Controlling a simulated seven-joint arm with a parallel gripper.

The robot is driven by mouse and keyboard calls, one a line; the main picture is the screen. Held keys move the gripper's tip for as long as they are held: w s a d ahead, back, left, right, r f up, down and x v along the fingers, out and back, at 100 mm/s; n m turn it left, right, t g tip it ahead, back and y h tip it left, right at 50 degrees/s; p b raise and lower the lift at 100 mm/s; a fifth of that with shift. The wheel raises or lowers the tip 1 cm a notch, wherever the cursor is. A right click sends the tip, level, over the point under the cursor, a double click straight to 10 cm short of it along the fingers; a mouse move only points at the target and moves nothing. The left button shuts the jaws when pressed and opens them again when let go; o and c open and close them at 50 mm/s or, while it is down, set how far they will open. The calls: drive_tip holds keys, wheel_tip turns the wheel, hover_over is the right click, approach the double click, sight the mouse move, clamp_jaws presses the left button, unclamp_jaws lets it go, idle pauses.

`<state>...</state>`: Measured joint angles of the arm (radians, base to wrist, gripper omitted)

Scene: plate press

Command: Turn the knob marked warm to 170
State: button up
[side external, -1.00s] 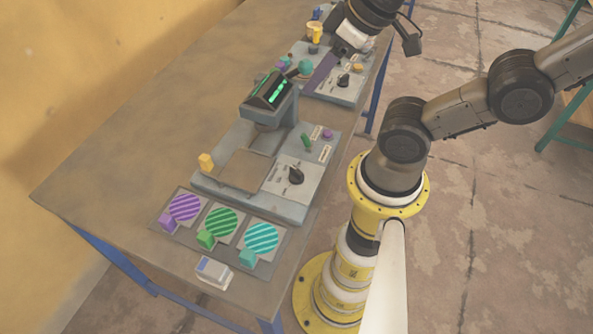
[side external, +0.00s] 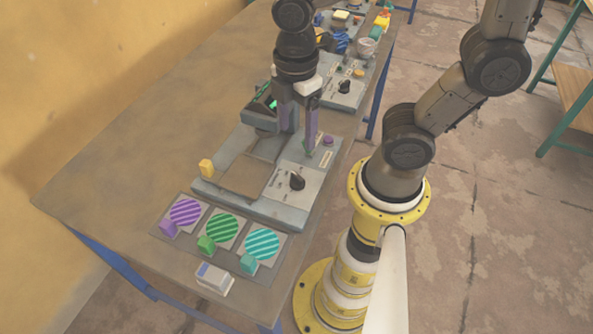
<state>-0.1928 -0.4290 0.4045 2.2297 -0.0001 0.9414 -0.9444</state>
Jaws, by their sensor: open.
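My gripper (side external: 299,138) points down above the nearer grey press (side external: 240,205), its two long purple-grey fingers apart with nothing between them. A black knob (side external: 297,181) sits on the pale dial plate at the front right of this press, below and apart from the fingertips. A second black knob (side external: 345,87) is on the farther press (side external: 338,99), behind and right of my gripper. The markings by both knobs are too small to read, so I cannot tell which is marked warm. My gripper hides part of the nearer press's head and its green lever.
A yellow block (side external: 206,168) stands at the press's left edge and a purple button (side external: 328,140) at its right. In front lie striped discs on a grey mat (side external: 262,272), small coloured blocks and a white box (side external: 214,279). The table's left side is clear.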

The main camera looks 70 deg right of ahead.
sight(296, 176)
wheel_tip(296, 176, down, 13)
drive_tip(key=shift+f, duration=0.2)
idle(0.3)
clamp_jaws()
idle(0.4)
